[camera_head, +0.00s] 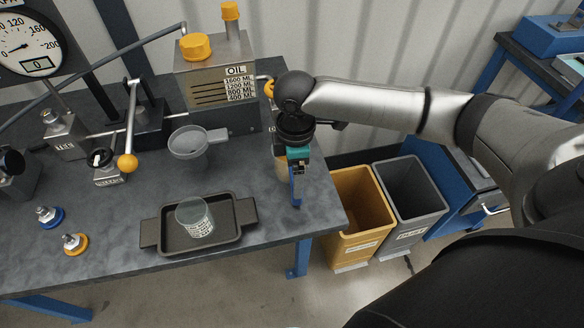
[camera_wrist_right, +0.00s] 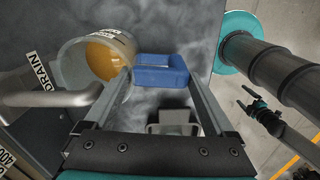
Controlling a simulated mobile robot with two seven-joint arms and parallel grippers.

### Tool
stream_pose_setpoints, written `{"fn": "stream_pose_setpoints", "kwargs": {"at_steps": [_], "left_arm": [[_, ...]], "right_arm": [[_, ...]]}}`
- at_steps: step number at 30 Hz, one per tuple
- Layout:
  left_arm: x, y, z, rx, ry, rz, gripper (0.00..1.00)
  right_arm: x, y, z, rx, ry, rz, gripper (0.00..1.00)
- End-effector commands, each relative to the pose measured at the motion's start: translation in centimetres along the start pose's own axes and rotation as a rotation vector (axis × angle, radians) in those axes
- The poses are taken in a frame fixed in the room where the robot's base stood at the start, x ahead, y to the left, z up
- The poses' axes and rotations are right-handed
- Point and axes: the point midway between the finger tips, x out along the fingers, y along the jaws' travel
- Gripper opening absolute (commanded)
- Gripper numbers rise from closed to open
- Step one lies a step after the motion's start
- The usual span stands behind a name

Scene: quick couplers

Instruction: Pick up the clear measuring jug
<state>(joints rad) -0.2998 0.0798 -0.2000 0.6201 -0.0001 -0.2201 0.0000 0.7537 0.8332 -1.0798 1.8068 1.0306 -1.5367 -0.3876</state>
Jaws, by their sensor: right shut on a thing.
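The clear measuring jug (camera_wrist_right: 72,62) shows large at the left of the right wrist view, with dark scale marks and amber liquid inside. It has a blue handle (camera_wrist_right: 160,72). In the head view the jug (camera_head: 281,168) stands at the table's right end, partly hidden behind my right gripper (camera_head: 297,190). In the wrist view, the two fingers of that gripper (camera_wrist_right: 160,88) lie on either side of the blue handle, and it is shut on it. The jug looks upright; I cannot tell whether it touches the table. My left gripper is not in view.
The oil tank (camera_head: 215,85) stands just behind the jug. A grey handled funnel (camera_head: 188,142) is to its left. A dark tray (camera_head: 160,238) with a clear marked beaker (camera_head: 196,218) is at the front. Yellow (camera_head: 352,205) and grey (camera_head: 412,200) bins stand beyond the table's right edge.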

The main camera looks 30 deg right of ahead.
Motion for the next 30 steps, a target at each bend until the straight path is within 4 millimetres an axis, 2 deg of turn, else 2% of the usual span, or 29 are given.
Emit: {"fn": "stream_pose_setpoints", "kwargs": {"at_steps": [2,15,30], "left_arm": [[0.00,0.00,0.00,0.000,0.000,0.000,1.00],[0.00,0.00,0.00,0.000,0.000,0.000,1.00],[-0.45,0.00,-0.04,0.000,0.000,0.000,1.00]], "right_arm": [[0.01,-0.04,-0.02,-0.001,0.000,-0.001,0.48],[0.01,-0.06,-0.04,-0.001,0.001,-0.001,0.00],[-0.25,-0.03,-0.05,0.000,0.002,0.000,0.00]]}}
